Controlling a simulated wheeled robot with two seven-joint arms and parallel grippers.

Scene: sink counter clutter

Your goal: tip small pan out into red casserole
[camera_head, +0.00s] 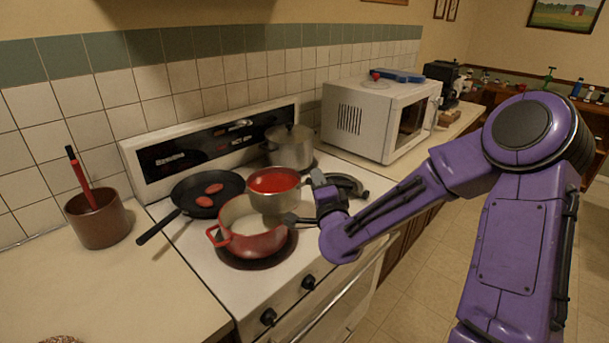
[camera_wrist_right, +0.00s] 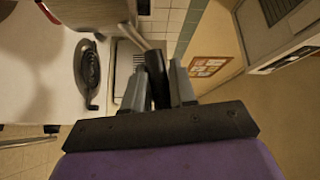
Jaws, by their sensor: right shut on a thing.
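The small pan (camera_head: 275,204) is metal and holds red contents with a flat surface. It looks about level, above the back right part of the red casserole (camera_head: 240,244). The casserole stands on the front burner, with a pale inside and a red handle at its left. My right gripper (camera_head: 319,187) is at the right of the small pan. In the right wrist view the fingers (camera_wrist_right: 162,88) are shut on its dark handle (camera_wrist_right: 157,75). The pan hides part of the casserole's opening. My left gripper is not in view.
A black frying pan (camera_head: 228,188) with red pieces sits left of the casserole. A lidded metal pot (camera_head: 290,153) stands behind the small pan. A brown crock (camera_head: 98,225) stands on the left counter, a white microwave (camera_head: 365,125) on the right. The front left counter is mostly clear.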

